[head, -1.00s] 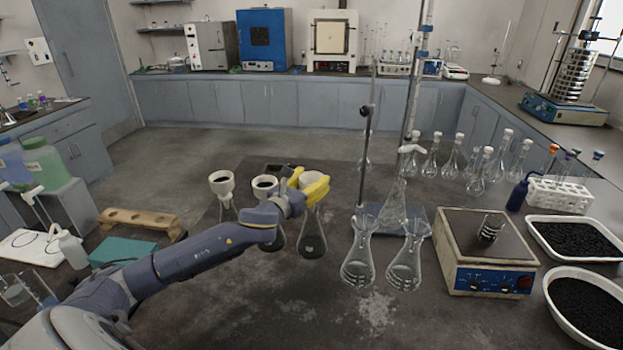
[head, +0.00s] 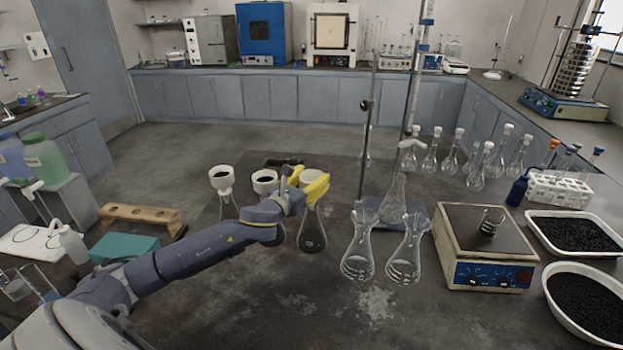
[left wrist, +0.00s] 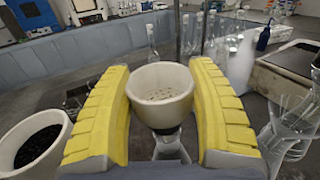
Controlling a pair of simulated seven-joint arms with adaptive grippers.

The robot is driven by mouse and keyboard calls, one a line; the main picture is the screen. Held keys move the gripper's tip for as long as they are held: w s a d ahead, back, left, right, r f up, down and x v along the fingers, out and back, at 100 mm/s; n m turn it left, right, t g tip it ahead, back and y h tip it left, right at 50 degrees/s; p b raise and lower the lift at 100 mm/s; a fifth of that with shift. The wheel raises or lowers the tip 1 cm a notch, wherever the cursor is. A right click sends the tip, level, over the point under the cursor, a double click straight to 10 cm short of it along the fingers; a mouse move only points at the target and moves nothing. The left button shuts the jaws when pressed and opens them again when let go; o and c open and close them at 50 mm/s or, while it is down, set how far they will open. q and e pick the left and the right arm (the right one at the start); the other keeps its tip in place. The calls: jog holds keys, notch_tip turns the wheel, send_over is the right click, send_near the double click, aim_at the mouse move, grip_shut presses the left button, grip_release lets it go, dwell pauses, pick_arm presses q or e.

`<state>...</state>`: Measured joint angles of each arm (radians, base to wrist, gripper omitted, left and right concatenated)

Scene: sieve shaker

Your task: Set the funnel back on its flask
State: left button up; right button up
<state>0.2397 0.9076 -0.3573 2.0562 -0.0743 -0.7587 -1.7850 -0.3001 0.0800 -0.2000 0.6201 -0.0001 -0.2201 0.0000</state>
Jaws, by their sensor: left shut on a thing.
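My left gripper (head: 304,186) is shut on a white funnel (head: 312,176), its yellow fingers on either side of the funnel's cup. The left wrist view shows the funnel (left wrist: 161,90) upright between the fingers (left wrist: 160,112), with small holes in its floor. A clear conical flask (head: 312,235) stands directly under it. The flask also shows below the funnel in the left wrist view (left wrist: 172,148). The fingers and cup hide the joint, so I cannot tell whether the funnel is seated in the neck. My right gripper is not in view.
Two more white funnels (head: 222,178) (head: 265,182) with dark contents stand to the left, on flasks. Two clear flasks (head: 358,250) (head: 407,252) and a stand rod (head: 366,150) are to the right. A hotplate (head: 484,248) lies further right. The front bench is clear.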

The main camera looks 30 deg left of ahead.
pick_arm(q)
jog(key=shift+f, duration=0.9)
dwell(1.6)
jog(key=o, duration=1.3)
jog(key=shift+s, duration=0.1)
jog(key=shift+s, duration=3.9)
